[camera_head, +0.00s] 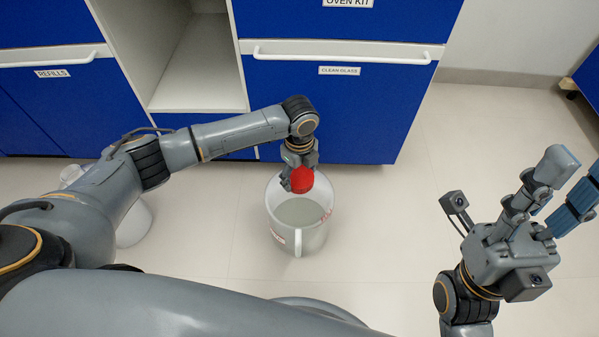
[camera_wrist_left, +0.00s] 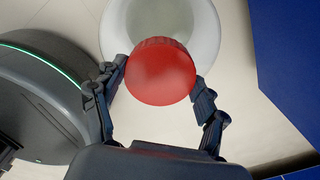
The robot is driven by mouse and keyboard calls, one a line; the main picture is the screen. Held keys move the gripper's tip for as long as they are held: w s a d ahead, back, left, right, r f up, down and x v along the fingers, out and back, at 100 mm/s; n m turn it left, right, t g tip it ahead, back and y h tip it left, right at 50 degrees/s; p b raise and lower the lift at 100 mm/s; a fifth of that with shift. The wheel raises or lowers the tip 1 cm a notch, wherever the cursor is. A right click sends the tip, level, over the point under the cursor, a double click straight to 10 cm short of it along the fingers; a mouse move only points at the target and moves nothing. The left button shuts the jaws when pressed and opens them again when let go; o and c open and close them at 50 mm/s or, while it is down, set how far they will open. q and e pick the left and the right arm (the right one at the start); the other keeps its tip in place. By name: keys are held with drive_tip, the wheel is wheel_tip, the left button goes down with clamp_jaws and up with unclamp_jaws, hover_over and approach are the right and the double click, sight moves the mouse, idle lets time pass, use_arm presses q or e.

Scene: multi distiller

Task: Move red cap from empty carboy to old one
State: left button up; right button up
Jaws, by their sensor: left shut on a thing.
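The red cap (camera_head: 302,179) is held by my left gripper (camera_head: 300,165) above the rim of an open white carboy (camera_head: 299,232) on the floor. In the left wrist view the red cap (camera_wrist_left: 161,73) sits between the two fingers of the left gripper (camera_wrist_left: 160,88), with the carboy (camera_wrist_left: 112,22) behind it. A second white carboy (camera_head: 134,222) stands at the left, mostly hidden behind my left arm. My right gripper (camera_head: 535,210) is at the right, away from both carboys; its fingers look spread and nothing shows between them.
Blue cabinets line the back, with a drawer labelled "CLEAN GLASS" (camera_head: 340,110) behind the near carboy and one labelled "REFILLS" (camera_head: 50,100) at the left. An open white shelf (camera_head: 198,70) is between them. The floor (camera_head: 390,230) right of the carboy is clear.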

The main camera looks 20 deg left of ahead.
use_arm(q)
drive_tip(key=o, duration=1)
drive_tip(key=shift+r, duration=0.1)
wheel_tip(320, 180, up, 12)
drive_tip(key=shift+f, duration=0.1)
idle(0.4)
